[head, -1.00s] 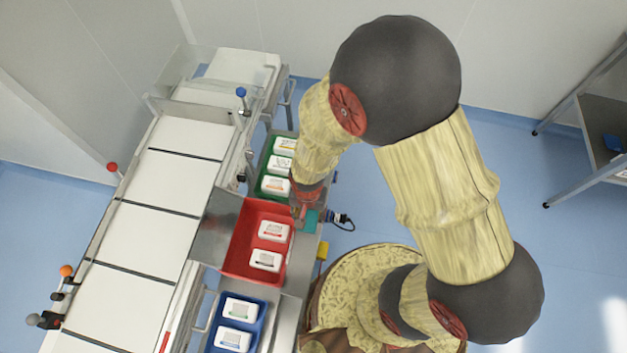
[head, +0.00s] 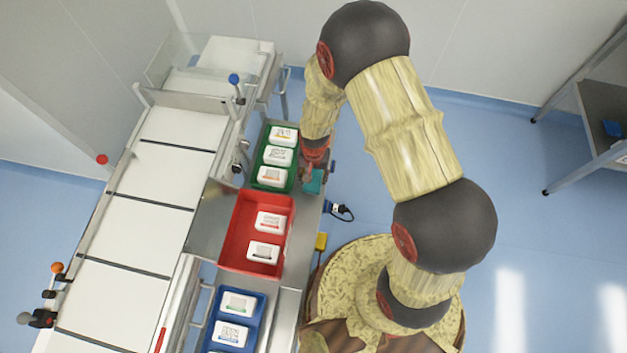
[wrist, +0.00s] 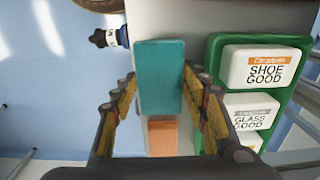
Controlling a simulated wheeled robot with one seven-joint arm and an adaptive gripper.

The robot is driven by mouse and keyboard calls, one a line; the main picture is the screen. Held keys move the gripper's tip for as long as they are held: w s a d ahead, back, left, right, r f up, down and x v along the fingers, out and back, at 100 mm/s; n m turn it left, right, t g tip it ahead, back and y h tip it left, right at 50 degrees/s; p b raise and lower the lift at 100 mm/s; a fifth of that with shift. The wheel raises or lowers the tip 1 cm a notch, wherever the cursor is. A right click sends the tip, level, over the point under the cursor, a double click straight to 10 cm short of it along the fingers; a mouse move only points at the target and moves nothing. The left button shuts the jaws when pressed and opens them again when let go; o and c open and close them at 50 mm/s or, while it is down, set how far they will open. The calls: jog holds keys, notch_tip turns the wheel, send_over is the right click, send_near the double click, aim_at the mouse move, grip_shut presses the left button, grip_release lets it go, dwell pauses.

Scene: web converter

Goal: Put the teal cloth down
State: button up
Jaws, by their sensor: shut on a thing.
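The teal cloth (wrist: 160,62) is a flat, folded-looking rectangle between the two fingers of my gripper (wrist: 159,76) in the wrist view. My gripper is shut on it. In the head view the teal cloth (head: 315,182) shows at the tip of my gripper (head: 309,172), beside the near end of the green tray, at the right edge of the steel counter. I cannot tell whether the cloth touches the counter. An orange block-like thing (wrist: 162,138) shows below the cloth in the wrist view, between the fingers.
The green tray (wrist: 212,52) with white boxes is close to the right finger. In the head view a red tray (head: 235,255) and a blue tray (head: 258,325) hold more boxes.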

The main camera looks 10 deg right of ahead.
aim_at(313, 180)
jog(key=shift+w+d+f, duration=0.1)
jog(key=shift+w+f, duration=0.1)
jog(key=shift+f, duration=0.2)
jog(key=shift+f+b, duration=0.45)
jog(key=shift+f, duration=0.9)
jog(key=shift+f, duration=0.2)
jog(key=o, duration=1)
jog(key=shift+r, duration=0.15)
